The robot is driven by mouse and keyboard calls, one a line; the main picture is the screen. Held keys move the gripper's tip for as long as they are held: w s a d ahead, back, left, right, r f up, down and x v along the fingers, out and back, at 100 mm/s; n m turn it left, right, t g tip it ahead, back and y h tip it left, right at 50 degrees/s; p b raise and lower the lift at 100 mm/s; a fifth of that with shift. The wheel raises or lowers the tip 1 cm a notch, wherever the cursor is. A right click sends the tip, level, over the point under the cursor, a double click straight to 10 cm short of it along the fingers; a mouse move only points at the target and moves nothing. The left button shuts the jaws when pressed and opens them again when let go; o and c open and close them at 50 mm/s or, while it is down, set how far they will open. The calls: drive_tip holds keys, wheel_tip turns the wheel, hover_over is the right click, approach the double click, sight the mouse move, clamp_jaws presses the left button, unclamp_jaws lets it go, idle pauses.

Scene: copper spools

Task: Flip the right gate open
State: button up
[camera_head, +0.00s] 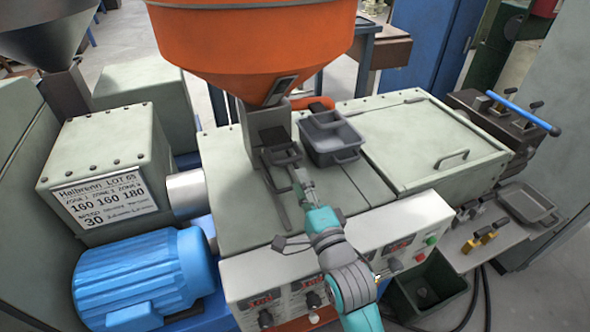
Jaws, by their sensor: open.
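The orange hopper (255,45) stands above a grey throat on the machine top. At the foot of this throat is a dark gate-like fitting (281,157) with a frame and a flat strip running toward the front. I cannot tell whether it is open or closed, or whether it is the right gate. My gripper (298,176) is open, at the end of my teal arm, just in front and to the right of the fitting. It is small here, and I cannot tell whether it touches the fitting. Nothing shows between its fingers.
A grey bin (333,138) sits on the machine top close to the right of my gripper. A hinged-looking cover (420,140) with a handle lies flat farther right. A grey cone hopper (45,30) stands far left. A control panel (385,260) faces the front.

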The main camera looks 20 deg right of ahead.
drive_tip(key=shift+s+f, duration=0.25)
drive_tip(key=shift+s, duration=1)
drive_tip(key=shift+s+f, duration=0.2)
drive_tip(key=shift+s, duration=1)
drive_tip(key=shift+d, duration=0.1)
